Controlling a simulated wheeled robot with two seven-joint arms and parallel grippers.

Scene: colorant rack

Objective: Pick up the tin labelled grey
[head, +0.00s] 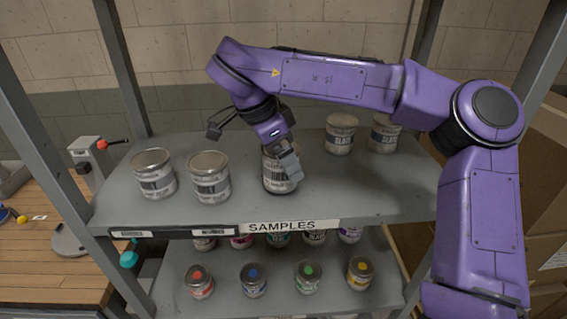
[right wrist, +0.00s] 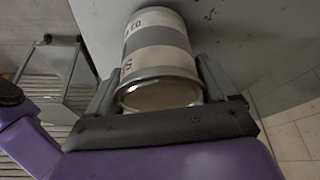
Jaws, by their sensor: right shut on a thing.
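Several pale tins with labels stand on the top shelf (head: 330,205) in the head view. My right gripper (head: 284,168) is at the middle tin (head: 277,184), and its jaws are shut on it. In the right wrist view the held tin (right wrist: 160,62) sits between the two fingers of my right gripper (right wrist: 160,95), with a pale and grey banded label only partly readable. The gripper and wrist hide part of this tin in the head view. I cannot read "grey" on any tin. My left gripper is not in view.
Two tins (head: 153,174) and (head: 209,177) stand to the left of the held tin. Two more, one labelled "BLA…" (head: 340,134) and one beside it (head: 384,133), stand behind to the right. A lower shelf (head: 228,285) holds several small coloured tins. Shelf posts (head: 125,65) flank the rack.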

